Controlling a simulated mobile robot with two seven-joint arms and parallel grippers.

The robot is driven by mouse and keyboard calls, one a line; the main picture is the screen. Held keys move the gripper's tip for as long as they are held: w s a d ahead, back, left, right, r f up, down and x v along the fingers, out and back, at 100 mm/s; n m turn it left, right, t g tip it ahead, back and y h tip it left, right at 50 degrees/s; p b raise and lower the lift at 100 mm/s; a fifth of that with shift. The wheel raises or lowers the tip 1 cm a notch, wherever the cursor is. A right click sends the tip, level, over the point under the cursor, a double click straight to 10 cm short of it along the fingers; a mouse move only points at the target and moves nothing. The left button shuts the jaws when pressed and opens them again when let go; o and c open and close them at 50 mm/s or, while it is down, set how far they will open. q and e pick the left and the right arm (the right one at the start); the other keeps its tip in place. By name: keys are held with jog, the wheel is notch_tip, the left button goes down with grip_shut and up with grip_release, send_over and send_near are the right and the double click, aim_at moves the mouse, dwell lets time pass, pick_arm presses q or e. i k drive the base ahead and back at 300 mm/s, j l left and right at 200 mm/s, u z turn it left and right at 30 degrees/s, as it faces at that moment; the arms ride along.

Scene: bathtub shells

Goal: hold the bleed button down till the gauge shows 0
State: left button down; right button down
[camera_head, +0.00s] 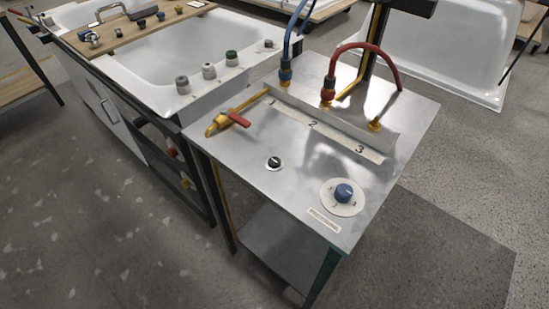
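Neither gripper shows in the head view. A steel-topped cart (225,150) stands in the middle. On its top is a small round black control (274,163) with a pale mark; I cannot tell whether it is the bleed button. A blue knob (344,193) sits on a white marked dial near the front right. A small label (323,220) lies beside it, too small to read. A yellow valve with a red lever (236,119) is at the left edge. No gauge face is visible; a dark box (408,6) is cut off at the top.
A blue hose (290,35) and a red hose (375,50) rise from fittings behind a strip numbered 1, 2, 3 (313,125). A white tub (165,50) with several knobs stands at left, another shell (450,45) at back right. The floor in front is clear.

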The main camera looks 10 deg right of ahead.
aim_at(273, 162)
jog(key=i+j, duration=0.15)
jog(key=j, duration=0.15)
jog(key=i+j, duration=0.15)
jog(key=j, duration=0.15)
jog(key=i+j, duration=0.15)
jog(key=j, duration=0.15)
jog(key=i+j, duration=0.15)
jog(key=j, duration=0.15)
jog(key=z, duration=1.55)
